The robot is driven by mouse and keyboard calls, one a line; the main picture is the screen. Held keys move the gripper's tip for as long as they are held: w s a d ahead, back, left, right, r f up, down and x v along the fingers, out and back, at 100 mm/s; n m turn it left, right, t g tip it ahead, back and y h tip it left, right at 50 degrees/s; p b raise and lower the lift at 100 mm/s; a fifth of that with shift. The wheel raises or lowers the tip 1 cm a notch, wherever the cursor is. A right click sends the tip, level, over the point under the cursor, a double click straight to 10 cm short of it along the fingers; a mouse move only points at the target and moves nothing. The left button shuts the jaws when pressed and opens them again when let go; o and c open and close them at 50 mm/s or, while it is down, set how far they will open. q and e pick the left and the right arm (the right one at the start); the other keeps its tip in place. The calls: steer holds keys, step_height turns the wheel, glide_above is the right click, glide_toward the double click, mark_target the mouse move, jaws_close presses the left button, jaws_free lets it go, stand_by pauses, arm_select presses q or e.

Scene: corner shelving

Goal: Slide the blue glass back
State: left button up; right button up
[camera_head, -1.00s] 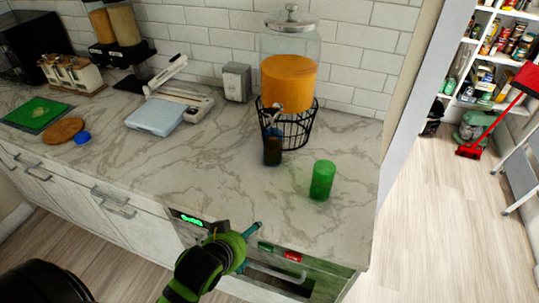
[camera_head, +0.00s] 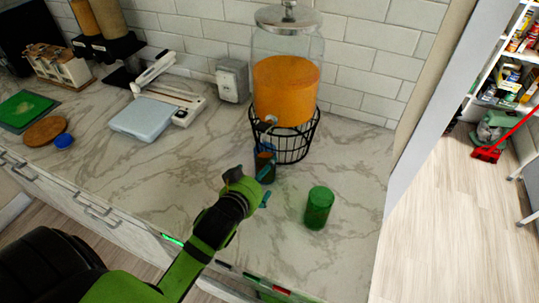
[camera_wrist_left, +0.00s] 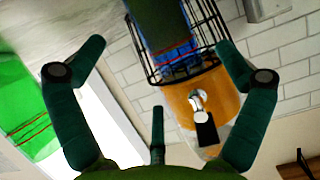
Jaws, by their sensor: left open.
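The blue glass (camera_head: 265,167) looks dark with some blue and stands on the counter in front of the drink dispenser (camera_head: 286,88), by its wire stand. My left gripper (camera_head: 264,187) is just in front of it, partly hiding it. In the left wrist view, a dark green and blue shape, seemingly the blue glass (camera_wrist_left: 172,38), lies between the spread fingertips of my open left gripper (camera_wrist_left: 163,48). I cannot tell whether the fingers touch it. My right gripper is not in view.
A green glass (camera_head: 319,208) stands to the right of my left gripper; it also shows in the left wrist view (camera_wrist_left: 22,105). The wire stand (camera_head: 296,148) is right behind the blue glass. A pale blue scale (camera_head: 141,118) sits left. Counter between is clear.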

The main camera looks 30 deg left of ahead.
mark_target(267, 182)
arm_select(q)
steer(key=shift+w, duration=0.4)
steer(key=shift+w+f, duration=0.15)
steer(key=shift+w, duration=0.15)
steer(key=p+x, duration=0.1)
steer(key=x, duration=0.2)
steer(key=shift+w, duration=0.1)
steer(key=shift+p+x, duration=0.3)
steer(key=shift+x, duration=0.9)
steer(key=c, duration=1.5)
steer(key=shift+f, duration=0.1)
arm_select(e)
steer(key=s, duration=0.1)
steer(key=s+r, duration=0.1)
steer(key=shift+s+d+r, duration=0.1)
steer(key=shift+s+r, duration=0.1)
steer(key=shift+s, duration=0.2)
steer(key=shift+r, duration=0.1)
